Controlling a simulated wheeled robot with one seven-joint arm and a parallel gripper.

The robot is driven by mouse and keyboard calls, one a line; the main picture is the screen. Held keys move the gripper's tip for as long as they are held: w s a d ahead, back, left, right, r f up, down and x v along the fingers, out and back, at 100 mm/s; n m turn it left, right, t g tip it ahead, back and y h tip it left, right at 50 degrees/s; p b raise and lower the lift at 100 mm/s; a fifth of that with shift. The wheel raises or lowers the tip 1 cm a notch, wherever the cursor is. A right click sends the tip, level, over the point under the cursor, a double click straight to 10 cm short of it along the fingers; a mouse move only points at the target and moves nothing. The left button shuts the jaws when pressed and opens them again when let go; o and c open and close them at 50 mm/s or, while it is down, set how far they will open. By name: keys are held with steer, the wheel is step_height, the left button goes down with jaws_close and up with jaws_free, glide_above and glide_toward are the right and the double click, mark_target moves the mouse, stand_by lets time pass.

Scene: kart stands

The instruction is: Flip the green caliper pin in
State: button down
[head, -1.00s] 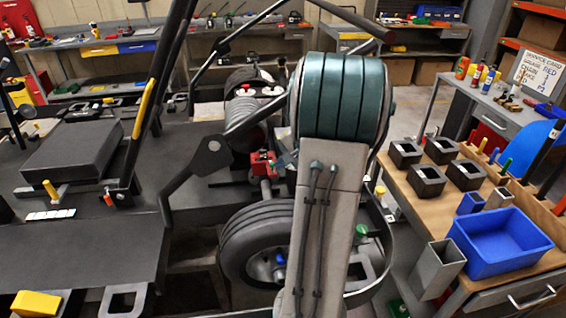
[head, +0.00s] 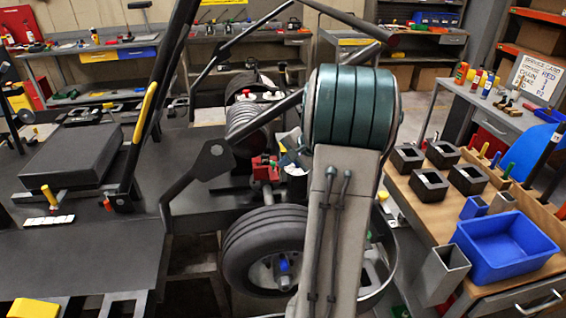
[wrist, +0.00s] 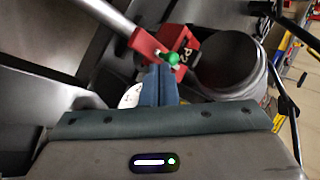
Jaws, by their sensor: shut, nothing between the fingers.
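The green caliper pin (wrist: 173,58) shows in the wrist view as a round green knob on the red caliper (wrist: 147,44). A block marked "P2" is just beside the knob. My gripper (wrist: 160,70) is shut and empty, with its blue-grey fingertips close below and left of the green knob. I cannot tell whether they touch it. In the head view the red caliper (head: 265,169) sits above the front wheel, left of my arm. My gripper is largely hidden behind my arm there, and I cannot make out the green pin.
The black tyre (head: 262,235) with a blue piece at its hub is below the caliper. Dark kart frame bars cross nearby. A wooden-topped bench with a blue bin (head: 500,245) stands at right. A dark flat platform (head: 80,250) fills the left.

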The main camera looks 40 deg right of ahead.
steer(key=s+f+b+v, duration=0.1)
steer(key=v, duration=1.1)
steer(key=shift+d+b, duration=0.35)
steer(key=shift+b, duration=0.05)
